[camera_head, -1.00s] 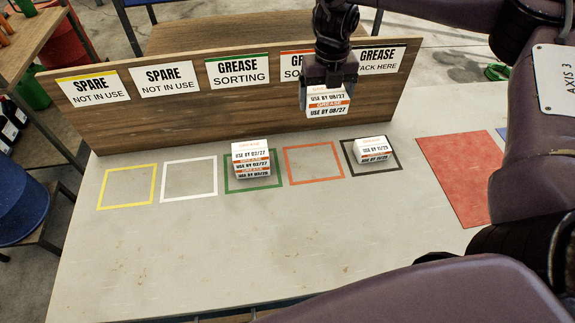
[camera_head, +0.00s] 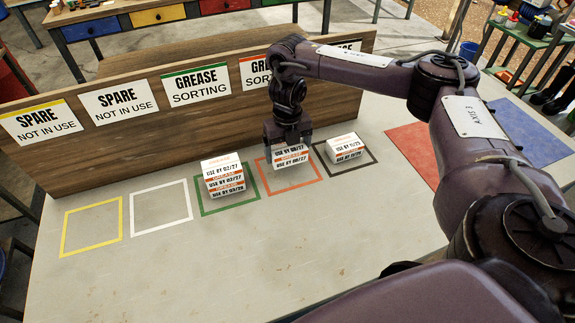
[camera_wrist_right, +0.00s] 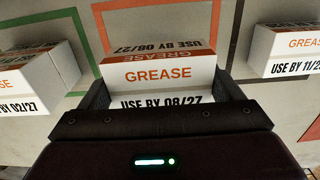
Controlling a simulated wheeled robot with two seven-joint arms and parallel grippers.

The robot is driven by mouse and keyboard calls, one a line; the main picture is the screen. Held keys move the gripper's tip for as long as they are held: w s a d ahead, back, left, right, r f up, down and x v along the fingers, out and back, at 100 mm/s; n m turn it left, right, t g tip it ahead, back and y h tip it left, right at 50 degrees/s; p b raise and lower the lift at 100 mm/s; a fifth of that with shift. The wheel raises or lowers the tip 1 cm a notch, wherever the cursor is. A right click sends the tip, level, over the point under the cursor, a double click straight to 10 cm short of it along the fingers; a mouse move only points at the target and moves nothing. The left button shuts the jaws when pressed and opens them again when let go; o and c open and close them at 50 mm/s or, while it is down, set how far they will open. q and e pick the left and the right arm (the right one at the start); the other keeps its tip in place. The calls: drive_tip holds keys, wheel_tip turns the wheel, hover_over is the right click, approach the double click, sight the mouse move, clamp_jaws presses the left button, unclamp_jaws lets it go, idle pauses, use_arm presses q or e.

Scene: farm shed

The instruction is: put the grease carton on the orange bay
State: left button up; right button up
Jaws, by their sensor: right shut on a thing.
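A white grease carton (camera_head: 292,158) with orange bands and "USE BY 08/27" print is between the jaws of my right gripper (camera_head: 288,140). It also shows in the right wrist view (camera_wrist_right: 158,73), with "GREASE" on its face and a jaw on each side. The carton is over the orange-outlined bay (camera_head: 300,188), towards its back part. I cannot tell whether it touches the table. My left gripper is not in view.
A stack of grease cartons (camera_head: 223,178) stands in the green bay to the left. Another carton (camera_head: 344,148) sits in the black bay to the right. The yellow bay (camera_head: 92,245) and white bay (camera_head: 160,235) are empty. A wooden sign board (camera_head: 150,140) stands behind.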

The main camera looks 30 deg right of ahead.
sight(288, 170)
wheel_tip(288, 170, down, 4)
drive_tip(key=shift+r, duration=0.1)
drive_tip(key=shift+f, duration=0.5)
drive_tip(key=o, duration=0.9)
drive_tip(key=shift+f, duration=0.1)
drive_tip(key=shift+c, duration=0.2)
wheel_tip(288, 170, up, 12)
drive_tip(key=shift+r+p, duration=0.2)
drive_tip(key=shift+p, duration=1)
